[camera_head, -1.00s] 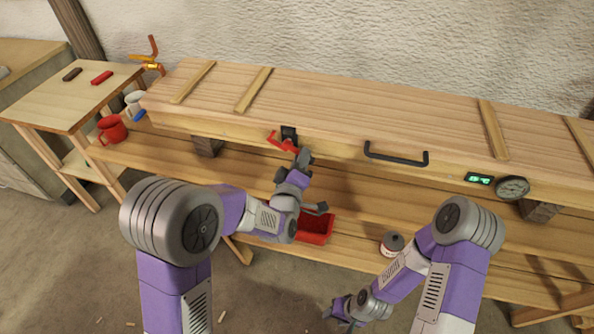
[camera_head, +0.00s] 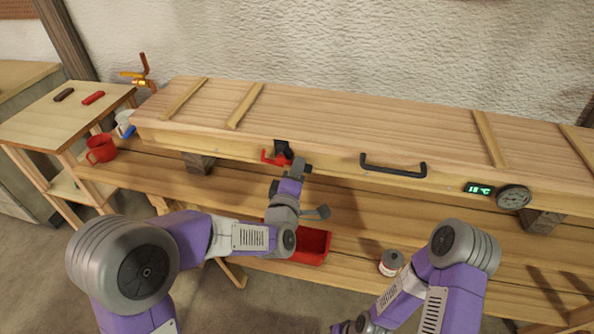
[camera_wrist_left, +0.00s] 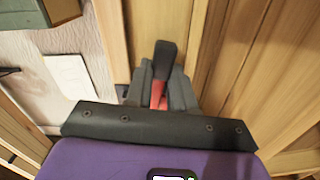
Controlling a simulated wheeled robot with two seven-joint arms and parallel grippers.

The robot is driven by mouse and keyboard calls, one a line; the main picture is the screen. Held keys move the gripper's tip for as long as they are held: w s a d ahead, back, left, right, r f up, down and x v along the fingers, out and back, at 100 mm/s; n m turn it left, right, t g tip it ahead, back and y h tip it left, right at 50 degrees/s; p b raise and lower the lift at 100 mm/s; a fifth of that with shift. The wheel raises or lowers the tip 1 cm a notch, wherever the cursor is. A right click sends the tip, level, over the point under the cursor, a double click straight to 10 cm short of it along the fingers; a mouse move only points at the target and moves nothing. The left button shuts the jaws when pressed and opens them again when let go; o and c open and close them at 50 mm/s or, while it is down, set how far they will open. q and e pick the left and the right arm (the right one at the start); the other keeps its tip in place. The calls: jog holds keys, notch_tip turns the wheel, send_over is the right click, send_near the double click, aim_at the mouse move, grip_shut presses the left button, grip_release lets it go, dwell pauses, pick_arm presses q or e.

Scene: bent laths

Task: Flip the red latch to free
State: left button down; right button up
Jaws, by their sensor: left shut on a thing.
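The red latch (camera_head: 272,159) with its black mount (camera_head: 283,147) is on the front face of the long wooden box, left of the black bar handle. My left gripper (camera_head: 300,168) is at the right side of the latch. In the left wrist view my left gripper (camera_wrist_left: 161,84) has its grey fingers on both sides of the latch (camera_wrist_left: 158,94), shut on it. A dark, upright piece (camera_wrist_left: 165,58) sticks up between the fingertips. The fingers hide part of the latch. My right gripper (camera_head: 345,327) is at the bottom edge, mostly cut off, far from the latch.
The long wooden box (camera_head: 350,122) rests on a bench (camera_head: 355,222). Its front carries the black handle (camera_head: 393,168), a green display (camera_head: 479,188) and a round gauge (camera_head: 514,197). A red tray (camera_head: 314,246) and a tin (camera_head: 391,263) stand below. A red mug (camera_head: 101,149) is at left.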

pick_arm(q)
jog(key=shift+d, duration=0.1)
jog(key=c, duration=1)
grip_release()
jog(key=shift+o, duration=0.2)
jog(key=shift+s, duration=0.15)
jog(key=s+a, duration=0.1)
jog(key=s, duration=0.6)
jog(key=shift+a+p, duration=0.25)
jog(key=shift+p, duration=0.15)
